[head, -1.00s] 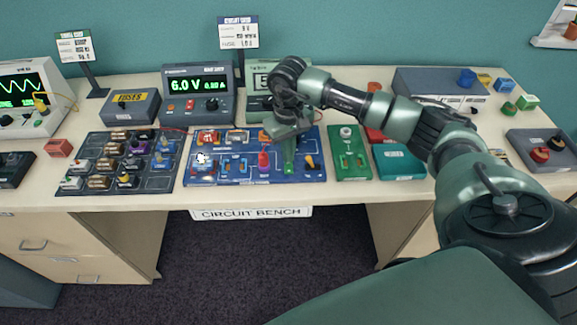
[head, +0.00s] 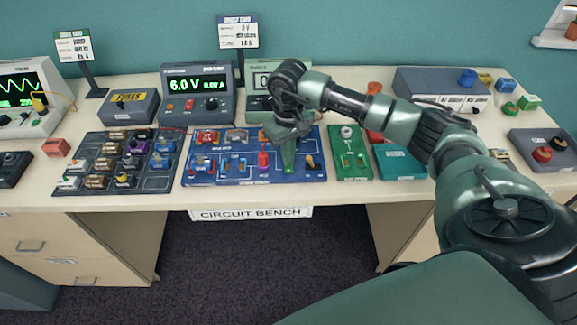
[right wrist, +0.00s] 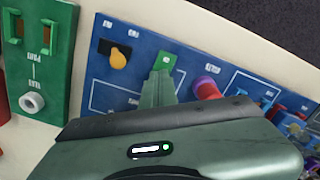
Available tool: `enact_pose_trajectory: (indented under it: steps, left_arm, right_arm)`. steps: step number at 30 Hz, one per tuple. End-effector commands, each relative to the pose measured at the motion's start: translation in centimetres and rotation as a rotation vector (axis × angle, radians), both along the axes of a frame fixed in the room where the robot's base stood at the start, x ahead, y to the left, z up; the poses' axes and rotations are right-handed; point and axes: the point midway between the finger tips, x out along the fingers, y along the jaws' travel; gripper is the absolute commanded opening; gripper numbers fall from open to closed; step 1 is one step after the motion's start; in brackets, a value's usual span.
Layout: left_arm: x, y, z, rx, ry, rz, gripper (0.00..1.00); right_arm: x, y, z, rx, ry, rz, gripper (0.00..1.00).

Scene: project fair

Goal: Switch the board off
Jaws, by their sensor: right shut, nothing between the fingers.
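The blue circuit board (head: 235,178) lies on the bench, with small parts mounted on it. Its yellow-orange lever (head: 311,161) is at the right end and also shows in the right wrist view (right wrist: 118,59). A red-pink upright part (head: 263,160) stands left of my gripper. My right gripper (head: 289,166) is shut and empty, fingers pointing down over the board between these two parts. In the right wrist view its fingertips (right wrist: 160,80) are beside a green patch; I cannot tell whether they touch it. My left gripper is out of view.
A power supply (head: 197,92) reads 6.0 V behind the board. A meter (head: 258,90) is partly hidden by my arm. A green board (head: 349,172) lies close on the right, a dark board (head: 105,180) on the left. Bare bench runs along the front edge.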

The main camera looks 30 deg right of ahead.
Motion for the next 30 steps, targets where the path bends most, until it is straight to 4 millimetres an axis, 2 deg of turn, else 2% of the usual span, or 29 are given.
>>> enact_pose_trajectory:
  steps: [2,8,30]
  left_arm:
    - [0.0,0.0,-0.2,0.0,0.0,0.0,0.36]
    - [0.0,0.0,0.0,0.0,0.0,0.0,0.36]
    - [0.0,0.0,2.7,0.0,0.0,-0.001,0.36]
  right_arm:
    - [-0.1,0.0,-0.4,-0.001,0.004,0.0,0.0]
    - [-0.2,0.0,-0.1,-0.001,0.006,0.001,0.0]
    - [0.0,0.0,6.0,-0.001,0.001,0.001,0.0]
